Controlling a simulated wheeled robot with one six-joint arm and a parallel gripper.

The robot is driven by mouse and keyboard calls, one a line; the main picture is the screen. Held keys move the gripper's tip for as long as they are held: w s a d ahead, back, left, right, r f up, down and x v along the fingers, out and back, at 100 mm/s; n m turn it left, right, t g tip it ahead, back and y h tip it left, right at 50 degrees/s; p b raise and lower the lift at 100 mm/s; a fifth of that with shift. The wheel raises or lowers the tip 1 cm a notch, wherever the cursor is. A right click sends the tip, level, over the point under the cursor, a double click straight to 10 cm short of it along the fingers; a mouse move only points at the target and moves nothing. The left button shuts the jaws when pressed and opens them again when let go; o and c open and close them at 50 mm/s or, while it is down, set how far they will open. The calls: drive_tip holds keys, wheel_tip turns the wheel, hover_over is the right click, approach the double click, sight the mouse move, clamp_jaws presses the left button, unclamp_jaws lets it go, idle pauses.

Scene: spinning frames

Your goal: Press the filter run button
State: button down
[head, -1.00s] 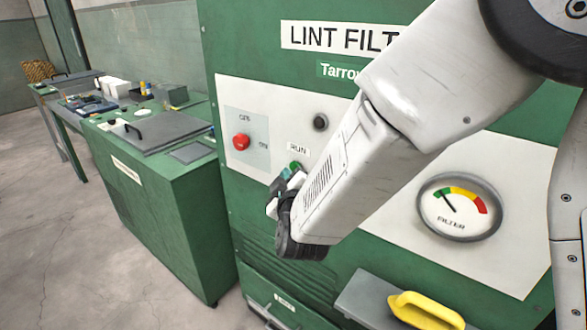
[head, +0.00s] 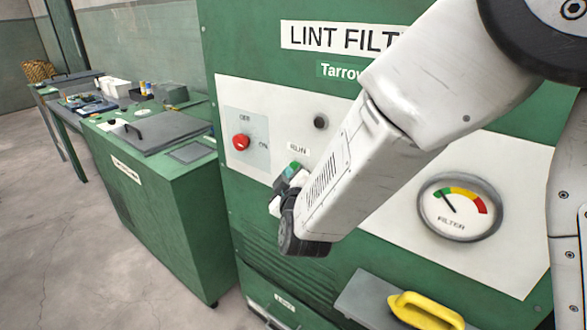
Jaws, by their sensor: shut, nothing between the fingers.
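The green filter cabinet (head: 262,60) carries a "LINT FILT..." sign and a pale control panel. A small "RUN" label (head: 298,149) is on the panel. Just below it a green button (head: 294,166) shows in part at the end of my gripper (head: 284,181). My gripper is shut, with nothing in it, close in front of the panel. My white arm comes in from the upper right and hides part of the panel. I cannot tell whether the fingertips touch the button.
A red knob (head: 241,142) marked OFF/ON and a black knob (head: 320,122) sit nearby. A round filter gauge (head: 459,207) is at right, above a grey shelf with a yellow-handled tool (head: 425,311). A green bench (head: 165,215) with clutter stands at left; floor is open left.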

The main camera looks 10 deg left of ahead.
drive_tip(key=shift+w+d, duration=0.3)
drive_tip(key=shift+w, duration=0.2)
idle(0.8)
idle(0.4)
drive_tip(key=shift+s+a, duration=0.5)
drive_tip(key=shift+s, duration=0.35)
drive_tip(key=shift+s+a, duration=0.4)
drive_tip(key=shift+s, duration=0.3)
drive_tip(key=shift+s+a, duration=0.45)
drive_tip(key=shift+s, duration=0.3)
drive_tip(key=shift+s+a, duration=0.4)
drive_tip(key=shift+s, duration=0.3)
